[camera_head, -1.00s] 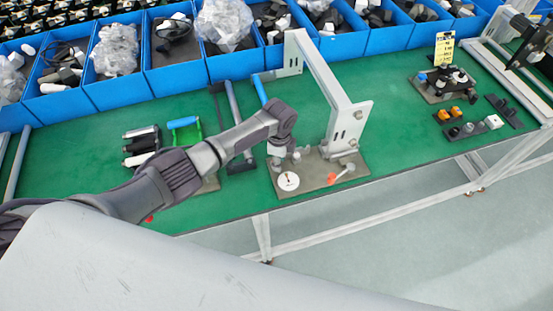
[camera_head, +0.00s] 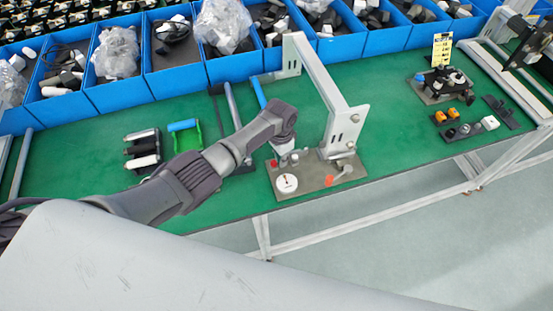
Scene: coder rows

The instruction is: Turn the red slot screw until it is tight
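A brown-grey plate (camera_head: 312,182) lies on the green bench near its front edge. On it is a white round dial (camera_head: 287,184) with a small dark and reddish mark at its centre. A tiny red spot (camera_head: 274,163) shows just below my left gripper; I cannot tell whether it is the red slot screw. An orange-red part (camera_head: 329,181) with a pale lever sits to the right. My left gripper (camera_head: 278,155) points down over the plate's back left part, behind the dial. Its fingertips are too small to tell open or shut, or touching. My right gripper is not in view.
A grey metal frame (camera_head: 340,115) rises beside my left gripper on its right. Blue bins (camera_head: 120,92) line the back. Dark and white cylinders (camera_head: 142,150) and a green holder (camera_head: 186,133) lie left. The bench right of the plate is clear up to small parts (camera_head: 465,130).

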